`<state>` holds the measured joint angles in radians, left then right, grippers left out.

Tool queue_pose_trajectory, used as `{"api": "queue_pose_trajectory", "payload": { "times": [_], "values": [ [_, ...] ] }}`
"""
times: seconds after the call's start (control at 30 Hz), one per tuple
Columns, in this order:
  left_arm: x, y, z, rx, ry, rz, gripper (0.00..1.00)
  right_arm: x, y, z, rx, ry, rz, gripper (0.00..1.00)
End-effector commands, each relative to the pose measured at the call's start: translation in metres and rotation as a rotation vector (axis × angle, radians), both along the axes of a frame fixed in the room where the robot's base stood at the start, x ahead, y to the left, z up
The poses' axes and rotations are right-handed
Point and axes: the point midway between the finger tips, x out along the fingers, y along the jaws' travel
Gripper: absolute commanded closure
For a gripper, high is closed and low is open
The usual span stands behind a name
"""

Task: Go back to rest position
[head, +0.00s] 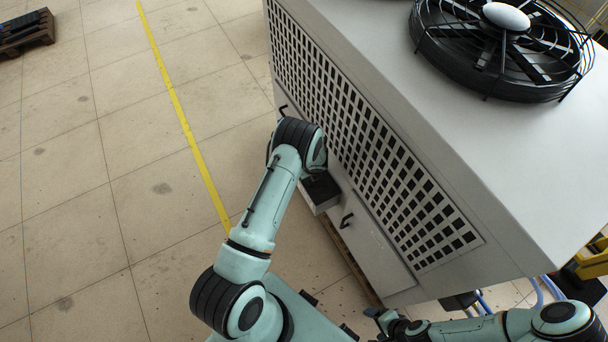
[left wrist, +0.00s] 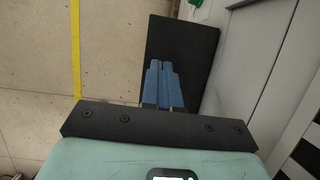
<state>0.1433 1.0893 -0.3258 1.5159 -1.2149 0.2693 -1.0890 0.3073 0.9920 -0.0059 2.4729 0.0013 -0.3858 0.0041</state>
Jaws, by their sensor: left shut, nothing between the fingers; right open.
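My left arm reaches up the middle of the head view to the side of a large light-grey machine (head: 545,185). Its wrist hides the left gripper there. In the left wrist view, the left gripper's blue fingers (left wrist: 163,88) are together with nothing between them. They are in front of a dark flat-topped ledge (left wrist: 205,50), which also shows below the wrist in the head view (head: 322,188). My right gripper (head: 376,318) is open at the bottom of the head view, near the machine's lower corner; its fingertips are small and partly unclear.
The machine has a perforated grille (head: 385,165), a black handle (head: 346,220) on a lower door, and a large black fan (head: 500,45) on top. Blue hoses (head: 484,302) run at its lower right. Open tiled floor (head: 110,190) with a yellow line (head: 186,127) lies left.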

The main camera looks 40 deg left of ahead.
Motion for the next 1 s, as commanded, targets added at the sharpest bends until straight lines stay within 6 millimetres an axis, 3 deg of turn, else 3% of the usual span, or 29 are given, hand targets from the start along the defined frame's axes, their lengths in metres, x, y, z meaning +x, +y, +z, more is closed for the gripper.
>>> {"api": "queue_pose_trajectory", "payload": {
  "times": [0.03,0.2,0.43,0.87,1.0],
  "values": [
    [0.006,0.0,0.02,0.0,-0.011,0.002,1.0,0.005,0.0,0.006,0.0,-0.006,0.0,0.23],
    [0.003,0.003,0.059,0.0,-0.008,0.002,1.0,0.008,0.0,0.009,0.0,-0.009,0.0,0.23],
    [0.002,0.005,0.095,-0.001,-0.007,0.001,1.0,0.014,0.0,0.014,0.0,-0.016,0.0,0.23],
    [-0.001,0.003,0.102,-0.007,-0.003,0.009,1.0,0.014,0.0,0.015,0.0,-0.016,0.0,0.23],
    [-0.023,-0.023,0.082,-0.116,0.001,0.135,1.0,0.014,0.0,0.015,0.0,-0.016,0.0,0.23]
  ]
}}
